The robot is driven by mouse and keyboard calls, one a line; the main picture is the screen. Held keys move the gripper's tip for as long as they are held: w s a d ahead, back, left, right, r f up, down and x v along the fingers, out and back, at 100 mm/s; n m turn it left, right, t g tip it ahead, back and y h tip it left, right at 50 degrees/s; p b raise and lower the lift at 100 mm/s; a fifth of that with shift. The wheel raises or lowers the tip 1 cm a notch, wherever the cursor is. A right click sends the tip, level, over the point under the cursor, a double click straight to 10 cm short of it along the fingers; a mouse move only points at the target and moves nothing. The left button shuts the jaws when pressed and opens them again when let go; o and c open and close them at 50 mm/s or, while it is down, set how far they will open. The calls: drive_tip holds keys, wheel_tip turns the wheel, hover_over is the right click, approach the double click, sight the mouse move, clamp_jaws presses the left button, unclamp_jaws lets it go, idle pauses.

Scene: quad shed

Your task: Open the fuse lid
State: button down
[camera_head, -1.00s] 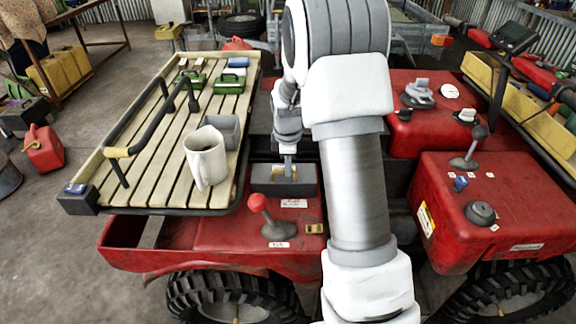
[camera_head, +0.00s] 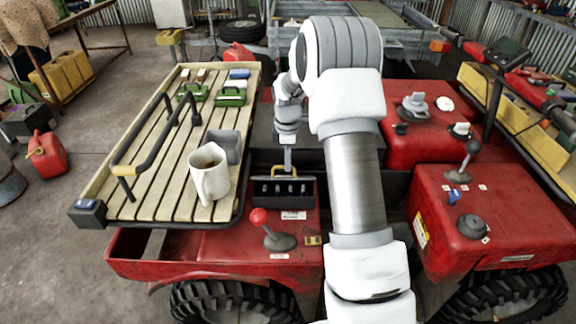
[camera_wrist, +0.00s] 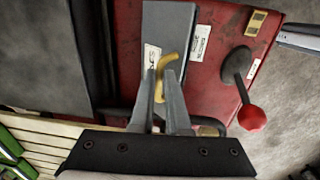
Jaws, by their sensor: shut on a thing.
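The fuse box (camera_head: 284,194) sits on the red body of the quad, left of my arm, and its dark inside with several small fuses shows. Its grey fuse lid (camera_wrist: 168,22) is raised, with a yellow handle (camera_wrist: 167,62) that also shows in the head view (camera_head: 305,176). My gripper (camera_head: 288,170) points down at the lid and is shut on the yellow handle. In the wrist view my two fingers (camera_wrist: 168,76) are on either side of the handle. The lid's exact angle is hard to tell.
A red-knobbed lever (camera_head: 260,217) stands just in front of the box. To the left, a slatted rack (camera_head: 130,195) carries a white mug (camera_head: 209,176), a grey container (camera_head: 224,145) and green items. A red panel with knobs (camera_head: 465,240) is to the right.

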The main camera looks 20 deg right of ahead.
drive_tip(key=w+d+f+g+p, duration=0.1)
drive_tip(key=w+d+p, duration=0.2)
drive_tip(key=w, duration=0.6)
drive_tip(key=shift+w+d+f+g, duration=0.2)
drive_tip(key=shift+d+f+g, duration=0.15)
drive_tip(key=shift+d, duration=0.1)
drive_tip(key=shift+w+d+f, duration=0.1)
drive_tip(key=shift+w+d, duration=0.05)
drive_tip(key=shift+w, duration=0.05)
idle(0.4)
drive_tip(key=shift+f, duration=0.1)
idle(0.4)
drive_tip(key=c, duration=0.9)
unclamp_jaws()
drive_tip(key=shift+w+d+f, duration=0.15)
drive_tip(key=shift+f, duration=0.05)
